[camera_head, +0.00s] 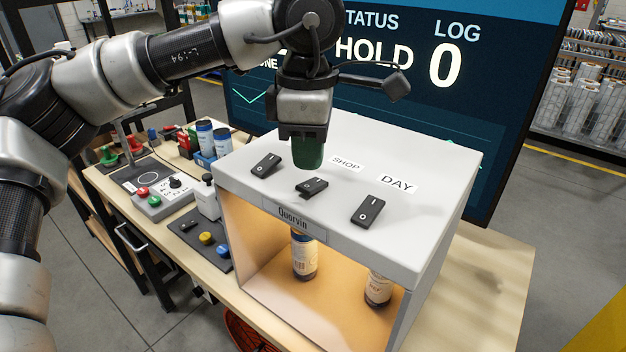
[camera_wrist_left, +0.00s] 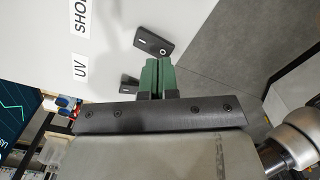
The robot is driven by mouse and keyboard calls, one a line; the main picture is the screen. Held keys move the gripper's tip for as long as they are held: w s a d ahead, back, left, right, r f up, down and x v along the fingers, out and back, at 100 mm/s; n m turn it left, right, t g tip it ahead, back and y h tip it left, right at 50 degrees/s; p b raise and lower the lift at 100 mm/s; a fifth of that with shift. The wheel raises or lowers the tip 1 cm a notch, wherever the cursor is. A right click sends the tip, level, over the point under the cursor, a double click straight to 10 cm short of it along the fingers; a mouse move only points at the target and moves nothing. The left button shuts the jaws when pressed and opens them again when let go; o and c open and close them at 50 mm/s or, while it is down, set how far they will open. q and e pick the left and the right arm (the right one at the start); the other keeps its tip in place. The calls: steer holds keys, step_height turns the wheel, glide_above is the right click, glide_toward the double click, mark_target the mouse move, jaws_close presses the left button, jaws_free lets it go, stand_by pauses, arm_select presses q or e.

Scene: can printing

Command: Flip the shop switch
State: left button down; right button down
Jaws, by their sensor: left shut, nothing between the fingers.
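The shop switch (camera_head: 312,186) is the middle one of three black rocker switches on the white box top, in line with the SHOP label (camera_head: 346,163). It shows also in the left wrist view (camera_wrist_left: 153,41), just beyond the fingertips. My left gripper (camera_head: 308,166) points down with its green fingers closed together and empty. It is close behind the shop switch and appears slightly above the box top; contact cannot be told. The closed fingers show in the left wrist view (camera_wrist_left: 157,66). My right gripper is in neither view.
A left switch (camera_head: 266,164) and a right switch (camera_head: 368,210), near the DAY label (camera_head: 397,183), flank the shop switch. The white box (camera_head: 440,160) holds bottles inside. A big screen (camera_head: 490,90) stands behind. A button box (camera_head: 162,197) is on the table at left.

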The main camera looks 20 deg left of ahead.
mark_target(308, 186)
arm_select(q)
steer(key=shift+f+b, duration=1.5)
steer(key=shift+f, duration=0.3)
stand_by(1.1)
steer(key=shift+r+p, duration=0.65)
steer(key=shift+r, duration=0.2)
steer(key=shift+r+p, duration=1.85)
steer(key=shift+r, duration=0.9)
steer(key=shift+f, duration=0.1)
